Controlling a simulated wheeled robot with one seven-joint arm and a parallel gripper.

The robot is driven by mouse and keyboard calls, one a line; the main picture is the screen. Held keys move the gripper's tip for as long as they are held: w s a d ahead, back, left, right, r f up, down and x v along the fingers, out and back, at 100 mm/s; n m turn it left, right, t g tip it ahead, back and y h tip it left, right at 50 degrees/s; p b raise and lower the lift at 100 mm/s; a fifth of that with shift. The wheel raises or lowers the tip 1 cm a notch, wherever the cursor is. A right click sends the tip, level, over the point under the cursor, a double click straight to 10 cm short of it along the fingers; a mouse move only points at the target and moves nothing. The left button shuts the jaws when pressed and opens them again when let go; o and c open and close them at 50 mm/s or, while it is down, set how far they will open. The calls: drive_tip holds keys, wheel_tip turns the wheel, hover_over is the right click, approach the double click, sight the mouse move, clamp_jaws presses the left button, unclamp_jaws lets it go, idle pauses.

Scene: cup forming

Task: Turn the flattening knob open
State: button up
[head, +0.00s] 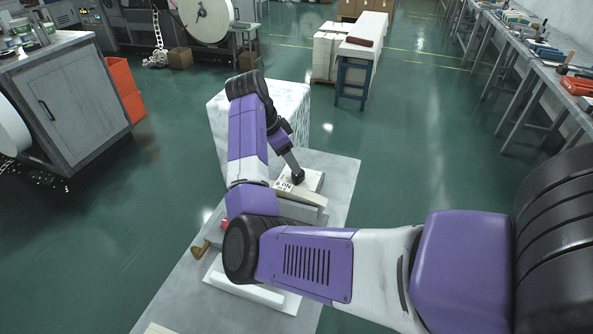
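My arm reaches across a grey machine bed (340,175). My gripper (298,177) points down at a pale, labelled block (283,186) on the machine. The dark fingertips are small and close together; I cannot tell whether they are open, shut or touching anything. The flattening knob cannot be made out with certainty; it may be hidden at or under my gripper. A brass-coloured part (200,249) sticks out at the left side of the machine. A small red part (224,223) shows beside my arm. My arm hides much of the machine's middle.
A large white block (217,120) stands behind the machine bed. A grey cabinet (75,105) and orange bins (125,88) are at left. A long workbench (540,65) with tools runs along the right. Green floor (430,140) is clear between machine and workbench.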

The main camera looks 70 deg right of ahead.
sight(298, 176)
drive_tip(key=shift+p+x, duration=0.3)
drive_tip(key=shift+x, duration=2.85)
clamp_jaws()
